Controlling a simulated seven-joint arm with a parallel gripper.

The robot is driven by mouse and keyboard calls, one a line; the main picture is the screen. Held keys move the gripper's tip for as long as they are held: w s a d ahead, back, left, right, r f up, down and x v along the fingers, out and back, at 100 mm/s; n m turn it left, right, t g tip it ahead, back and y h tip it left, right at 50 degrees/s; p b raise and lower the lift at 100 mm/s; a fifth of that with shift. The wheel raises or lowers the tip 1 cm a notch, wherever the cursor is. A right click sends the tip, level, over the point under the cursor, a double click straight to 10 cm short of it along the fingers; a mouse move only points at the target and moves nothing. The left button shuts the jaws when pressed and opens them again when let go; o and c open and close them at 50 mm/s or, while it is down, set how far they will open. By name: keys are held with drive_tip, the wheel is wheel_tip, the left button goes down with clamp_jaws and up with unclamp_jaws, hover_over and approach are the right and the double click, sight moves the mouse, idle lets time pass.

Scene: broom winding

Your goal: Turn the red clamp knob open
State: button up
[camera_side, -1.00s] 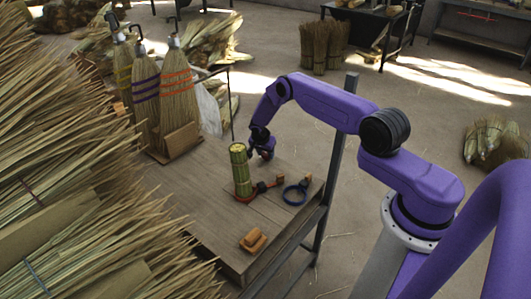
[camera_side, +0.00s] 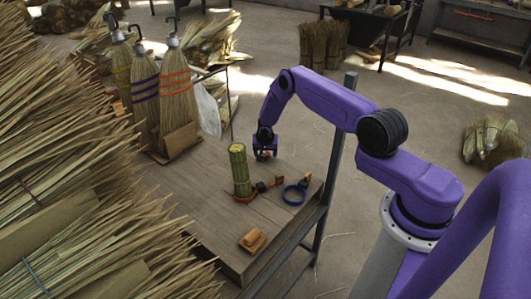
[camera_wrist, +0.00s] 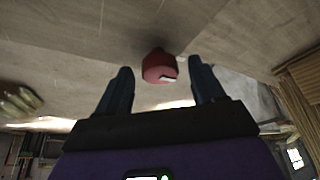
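The red clamp knob (camera_wrist: 159,68) is in the wrist view, near the middle, between and slightly beyond my fingertips. It has a small pale mark on its lower right. In the side view a small red patch (camera_side: 265,155) shows at the gripper's end and is mostly covered. My gripper (camera_side: 264,151) points down behind the bundle. In the wrist view its two dark fingers are spread, with gaps on both sides of the knob. A green straw bundle (camera_side: 239,172) stands upright on the table, with a red-orange band at its base.
A wooden block (camera_side: 253,240) lies at the front. Tied brooms (camera_side: 176,90) stand at the back left. A metal post (camera_side: 335,165) rises by the table's right edge.

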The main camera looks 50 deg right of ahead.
drive_tip(key=shift+r, duration=0.1)
drive_tip(key=v, duration=1.7)
drive_tip(key=shift+a+r, duration=0.1)
drive_tip(key=shift+r, duration=0.05)
drive_tip(key=a+r+n, duration=0.5)
drive_tip(key=a+r, duration=0.4)
drive_tip(key=a, duration=0.2)
drive_tip(key=s+a+r+n+y, duration=0.1)
drive_tip(key=s+a+r+n, duration=0.45)
drive_tip(key=s+a, duration=0.3)
drive_tip(key=s+a+r+n+g+y, duration=0.1)
drive_tip(key=s+n, duration=0.3)
drive_tip(key=s, duration=0.6)
drive_tip(key=s+a+r+n+y, duration=0.1)
drive_tip(key=s+r+n, duration=0.2)
drive_tip(key=s, duration=0.7)
drive_tip(key=s+r+n+g+y, duration=0.1)
drive_tip(key=s+n, duration=0.4)
drive_tip(key=s, duration=0.5)
drive_tip(key=shift+a+r+n+g, duration=0.3)
drive_tip(key=shift+a+r+n, duration=0.1)
drive_tip(key=shift+r, duration=0.35)
